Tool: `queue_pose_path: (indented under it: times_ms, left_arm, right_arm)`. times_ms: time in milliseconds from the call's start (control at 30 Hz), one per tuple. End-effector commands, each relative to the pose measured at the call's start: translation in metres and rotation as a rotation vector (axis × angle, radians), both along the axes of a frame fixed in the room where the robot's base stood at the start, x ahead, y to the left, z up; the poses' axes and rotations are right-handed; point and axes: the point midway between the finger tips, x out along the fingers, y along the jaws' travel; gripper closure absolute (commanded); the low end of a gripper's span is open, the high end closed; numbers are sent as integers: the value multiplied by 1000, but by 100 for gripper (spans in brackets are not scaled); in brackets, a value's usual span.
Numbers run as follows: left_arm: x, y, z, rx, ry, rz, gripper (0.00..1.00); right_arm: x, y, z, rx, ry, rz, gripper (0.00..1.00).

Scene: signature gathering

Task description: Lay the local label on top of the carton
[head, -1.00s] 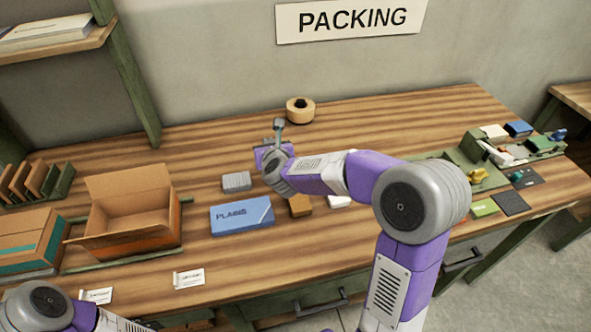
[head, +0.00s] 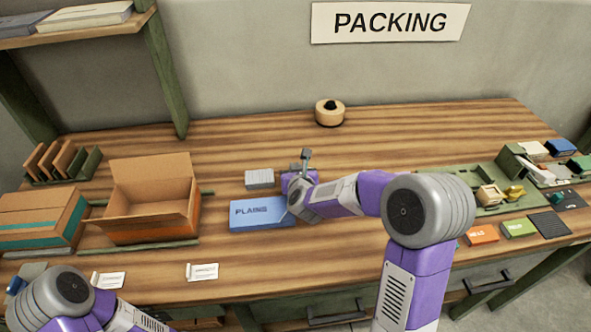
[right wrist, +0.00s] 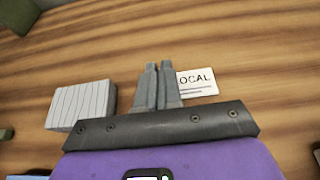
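The local label (right wrist: 200,88) is a small white card with black print in the right wrist view. My right gripper (right wrist: 158,80) is shut at its left end, with the fingers hiding the first letter. Whether the label lies on the wood or just above it I cannot tell. In the head view my right gripper (head: 300,190) is beside the blue box, and my arm hides the label. Two cartons stand at the left: a closed one with a teal stripe (head: 32,217) and an open orange-sided one (head: 150,236).
A grey ribbed block (head: 259,178) and a blue PLAINS box (head: 258,214) sit near my right gripper. Two white cards (head: 203,271) lie at the front edge. A tape roll (head: 329,113) stands at the back. Green trays with small items fill the right end.

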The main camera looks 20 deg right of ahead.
Motion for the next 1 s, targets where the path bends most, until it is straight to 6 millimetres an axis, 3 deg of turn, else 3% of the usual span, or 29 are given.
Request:
queue_pose_path:
  times_ms: [133,333,733,1000]
  left_arm:
    - [0,0,-6,0,0,0,57]
    - [0,0,-4,0,0,0,57]
    - [0,0,3,0,0,0,57]
    - [0,0,7,0,0,0,57]
  right_arm:
    - [0,0,-4,1,0,0,100]
    - [0,0,-3,1,1,0,70]
    - [0,0,2,-1,1,0,70]
    - [-50,12,24,1,-2,1,70]
